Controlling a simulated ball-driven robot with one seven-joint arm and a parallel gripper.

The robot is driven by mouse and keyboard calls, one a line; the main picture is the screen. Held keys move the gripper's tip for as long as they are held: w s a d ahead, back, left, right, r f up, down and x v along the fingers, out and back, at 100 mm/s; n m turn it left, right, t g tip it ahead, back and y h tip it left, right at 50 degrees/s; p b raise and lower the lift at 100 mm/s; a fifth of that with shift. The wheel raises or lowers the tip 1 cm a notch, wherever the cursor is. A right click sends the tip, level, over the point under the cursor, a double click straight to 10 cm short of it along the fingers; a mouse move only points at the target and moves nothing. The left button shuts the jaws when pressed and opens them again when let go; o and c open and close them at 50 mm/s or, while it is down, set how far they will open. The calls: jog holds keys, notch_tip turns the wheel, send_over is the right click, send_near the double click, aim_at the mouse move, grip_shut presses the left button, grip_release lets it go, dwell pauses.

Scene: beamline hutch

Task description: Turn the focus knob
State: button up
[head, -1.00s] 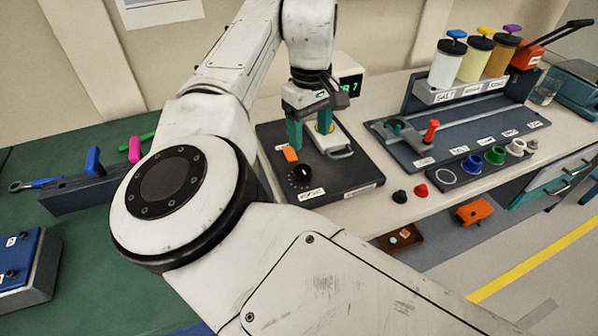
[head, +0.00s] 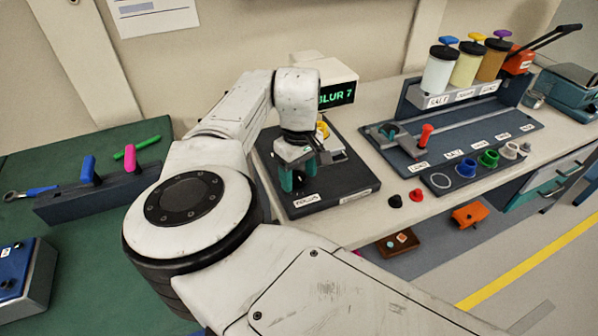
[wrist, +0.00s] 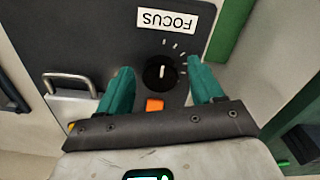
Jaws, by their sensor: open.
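The focus knob (wrist: 160,76) is a round black dial with a white pointer line, on a dark panel (wrist: 85,35) with a white FOCUS label (wrist: 166,19). In the wrist view it lies between my gripper's two teal fingers (wrist: 160,85), with a gap on each side. My gripper is open and holds nothing. In the head view my gripper (head: 298,182) points down over the panel and mostly hides the knob. The display (head: 336,95) behind reads BLUR 7.
An orange block (wrist: 154,105) sits on the panel close to the knob. A metal handle (wrist: 70,85) stands to the left in the wrist view. A black and a red cap (head: 416,195) lie right of the panel, before a rack of jars (head: 438,72).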

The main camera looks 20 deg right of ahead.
jog(key=shift+c, duration=0.3)
jog(key=c, duration=1)
jog(key=shift+m+p, duration=0.3)
jog(key=shift+p, duration=0.1)
jog(key=m+p, duration=0.2)
jog(key=shift+r+m, duration=0.1)
jog(key=shift+m, duration=0.3)
jog(key=m+p, duration=0.2)
jog(key=m, duration=0.2)
jog(key=shift+a+m, duration=0.1)
jog(key=shift+m, duration=0.2)
jog(key=m+p, duration=0.1)
jog(key=m, duration=0.3)
jog(key=shift+a+p, duration=0.1)
jog(key=shift+p, duration=0.3)
jog(key=shift+w+m+p, duration=0.1)
jog(key=shift+m+p, duration=0.2)
jog(key=shift+m, duration=1.9)
